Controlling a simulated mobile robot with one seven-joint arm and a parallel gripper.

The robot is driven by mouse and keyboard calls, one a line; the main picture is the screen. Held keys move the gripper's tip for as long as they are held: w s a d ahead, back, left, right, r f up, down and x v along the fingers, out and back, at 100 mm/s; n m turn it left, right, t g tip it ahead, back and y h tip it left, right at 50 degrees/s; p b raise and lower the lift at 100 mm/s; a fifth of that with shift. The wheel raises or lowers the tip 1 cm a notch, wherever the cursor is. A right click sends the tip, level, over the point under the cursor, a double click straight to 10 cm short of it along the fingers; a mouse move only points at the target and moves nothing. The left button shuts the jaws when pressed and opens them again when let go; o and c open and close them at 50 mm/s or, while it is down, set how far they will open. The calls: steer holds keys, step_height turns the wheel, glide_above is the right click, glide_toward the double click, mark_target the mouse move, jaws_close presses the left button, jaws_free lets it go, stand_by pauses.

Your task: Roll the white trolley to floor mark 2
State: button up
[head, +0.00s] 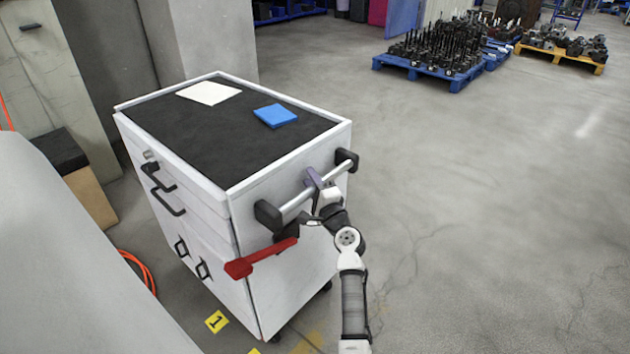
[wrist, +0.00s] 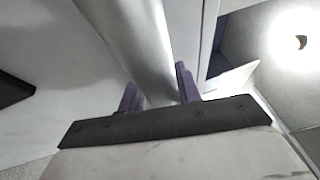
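The white trolley (head: 288,185) stands at the left centre in the head view, with a black top, drawers and castors. A metal handle bar (head: 298,205) with black end brackets runs across its near right face; it also shows in the wrist view (wrist: 145,45). My gripper (head: 314,184) is at the middle of this bar. In the wrist view its purple fingers (wrist: 160,92) lie on both sides of the bar and appear closed on it. A red lever (head: 262,258) sticks out below the bar. Floor mark 2 cannot be made out.
A yellow floor mark 1 (head: 216,321) lies beside the trolley's base. A white sheet (head: 209,93) and blue pad (head: 275,115) lie on top. Orange cable (head: 140,268) and a pillar (head: 205,40) are left and behind. Loaded pallets (head: 430,70) stand far back. The right floor is clear.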

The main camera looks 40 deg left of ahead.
steer(key=shift+o, duration=0.7)
steer(key=shift+s+a, duration=0.1)
steer(key=shift+w, duration=0.2)
steer(key=b+v, duration=0.2)
steer(key=v, duration=1.2)
